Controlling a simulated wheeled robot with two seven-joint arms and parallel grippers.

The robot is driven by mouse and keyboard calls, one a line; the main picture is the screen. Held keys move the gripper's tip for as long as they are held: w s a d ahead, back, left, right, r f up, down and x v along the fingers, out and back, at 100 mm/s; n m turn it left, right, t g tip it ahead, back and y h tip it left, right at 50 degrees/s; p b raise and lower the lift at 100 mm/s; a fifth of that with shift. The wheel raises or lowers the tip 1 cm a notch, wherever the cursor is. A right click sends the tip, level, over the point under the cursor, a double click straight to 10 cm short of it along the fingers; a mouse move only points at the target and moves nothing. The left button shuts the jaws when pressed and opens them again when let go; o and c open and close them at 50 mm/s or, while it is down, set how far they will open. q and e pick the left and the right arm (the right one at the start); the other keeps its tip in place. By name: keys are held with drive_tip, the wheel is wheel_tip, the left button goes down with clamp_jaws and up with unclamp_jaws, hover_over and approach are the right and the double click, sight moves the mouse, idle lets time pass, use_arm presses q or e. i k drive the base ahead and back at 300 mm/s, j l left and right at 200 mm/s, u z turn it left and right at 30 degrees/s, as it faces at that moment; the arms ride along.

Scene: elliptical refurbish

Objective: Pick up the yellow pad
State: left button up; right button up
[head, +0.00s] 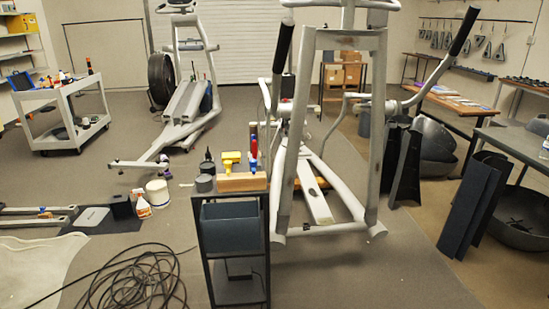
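A small bright yellow object (231,157), which looks like the yellow pad, is on top of the narrow black shelf stand (233,194) in the middle of the head view. A tan block (242,182) lies in front of it and hides its lower part. A red and blue bottle (253,154) stands to its right, and dark round containers (206,168) are to its left. Neither of my grippers shows in the head view.
A large grey elliptical frame (325,130) stands right behind the stand. A coiled black cable (130,282) lies on the floor at front left. A white bucket (158,193) and spray bottle (143,207) stand left of the stand.

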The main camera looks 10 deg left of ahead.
sight(234, 157)
drive_tip(key=i+j+z, duration=0.15)
drive_tip(key=j+z, duration=0.25)
drive_tip(key=i+j+z, duration=0.1)
drive_tip(key=z, duration=0.3)
drive_tip(key=j+z, duration=0.55)
drive_tip(key=j, duration=0.5)
drive_tip(key=j+z, duration=0.15)
drive_tip(key=j, duration=0.5)
drive_tip(key=k+j+z, duration=0.2)
drive_tip(key=j, duration=0.45)
drive_tip(key=j+z, duration=0.15)
drive_tip(key=j, duration=0.5)
drive_tip(key=k+j, duration=0.1)
drive_tip(key=j, duration=0.8)
drive_tip(key=k+j, duration=0.15)
drive_tip(key=j, duration=0.75)
drive_tip(key=k, duration=0.05)
